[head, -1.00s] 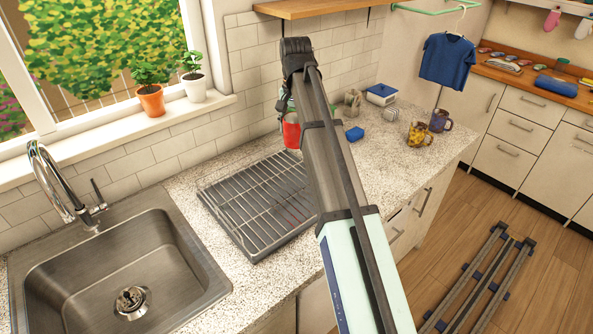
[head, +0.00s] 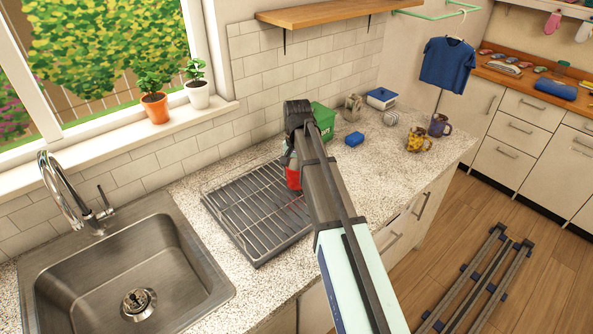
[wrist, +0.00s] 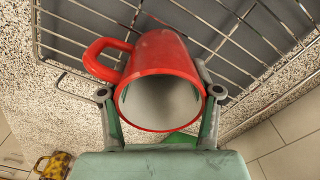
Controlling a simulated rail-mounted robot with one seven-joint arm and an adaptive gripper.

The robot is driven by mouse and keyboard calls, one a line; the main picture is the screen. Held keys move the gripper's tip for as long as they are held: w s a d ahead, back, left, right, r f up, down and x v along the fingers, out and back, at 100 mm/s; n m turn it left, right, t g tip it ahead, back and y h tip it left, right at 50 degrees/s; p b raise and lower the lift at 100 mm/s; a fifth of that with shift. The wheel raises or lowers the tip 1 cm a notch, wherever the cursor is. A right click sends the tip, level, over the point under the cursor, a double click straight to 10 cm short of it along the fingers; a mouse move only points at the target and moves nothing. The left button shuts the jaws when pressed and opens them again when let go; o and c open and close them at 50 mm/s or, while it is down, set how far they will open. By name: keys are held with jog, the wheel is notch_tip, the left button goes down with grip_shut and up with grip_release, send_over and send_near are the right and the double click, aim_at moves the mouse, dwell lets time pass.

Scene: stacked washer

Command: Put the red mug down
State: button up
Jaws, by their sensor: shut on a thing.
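The red mug (head: 293,178) is low beside the back right part of the wire drying rack (head: 243,222) in the head view, partly hidden by my arm. In the wrist view the mug (wrist: 165,62) has its open mouth facing the camera and its handle at the upper left. My gripper (wrist: 160,95) is shut on the mug, with one finger on each side of it. The rack's wires (wrist: 85,42) show behind the mug. I cannot tell whether the mug touches the rack or counter.
The steel sink (head: 130,265) lies left of the rack. A wooden shelf (head: 325,14) hangs above. The right part of the counter has free room.

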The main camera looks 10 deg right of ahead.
jog(key=shift+f, duration=0.15)
jog(key=o, duration=1.4)
notch_tip(320, 180, up, 12)
jog(key=b, duration=0.3)
jog(key=shift+w, duration=0.1)
